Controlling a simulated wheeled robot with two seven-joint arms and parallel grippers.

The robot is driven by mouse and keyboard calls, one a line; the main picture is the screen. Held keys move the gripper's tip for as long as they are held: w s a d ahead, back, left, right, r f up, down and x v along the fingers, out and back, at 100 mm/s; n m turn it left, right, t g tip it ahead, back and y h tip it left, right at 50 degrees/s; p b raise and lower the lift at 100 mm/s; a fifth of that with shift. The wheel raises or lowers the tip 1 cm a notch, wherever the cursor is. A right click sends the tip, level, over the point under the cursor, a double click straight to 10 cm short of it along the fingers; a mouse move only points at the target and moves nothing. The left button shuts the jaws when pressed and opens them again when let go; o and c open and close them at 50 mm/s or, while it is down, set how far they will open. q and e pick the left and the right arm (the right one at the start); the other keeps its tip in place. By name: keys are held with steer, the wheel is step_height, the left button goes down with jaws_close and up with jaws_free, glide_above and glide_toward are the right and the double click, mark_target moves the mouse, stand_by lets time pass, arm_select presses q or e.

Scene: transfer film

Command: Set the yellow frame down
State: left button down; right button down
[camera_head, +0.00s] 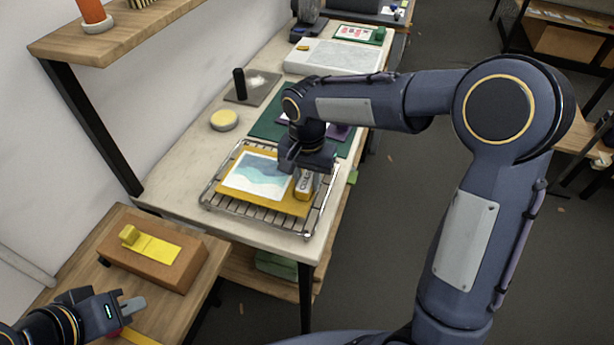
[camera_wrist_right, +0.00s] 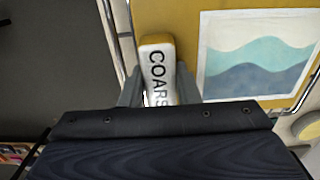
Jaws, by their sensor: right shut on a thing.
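The yellow frame (camera_head: 240,192) is a flat yellow board around a blue-and-white wave picture. It lies over the wire rack (camera_head: 212,206) at the front of the pale bench; I cannot tell whether it touches the rack. A pale block with a yellow end, lettered "COARS…" (camera_wrist_right: 158,60), stands at the frame's edge and looks like its grip. My right gripper (camera_wrist_right: 160,92) is shut on this block from both sides; it also shows above the frame in the head view (camera_head: 304,178). My left gripper (camera_head: 127,312) is at the lower left, away from the frame; its jaw opening is unclear.
A yellow-topped round pad (camera_head: 224,120) and a grey plate with a black handle (camera_head: 254,88) lie behind the rack. A green mat (camera_head: 268,124) is beyond it. A brown box with a yellow piece (camera_head: 160,262) stands on the low table at left.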

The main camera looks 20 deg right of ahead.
steer(key=shift+f, duration=0.1)
steer(key=c, duration=1.1)
jaws_free()
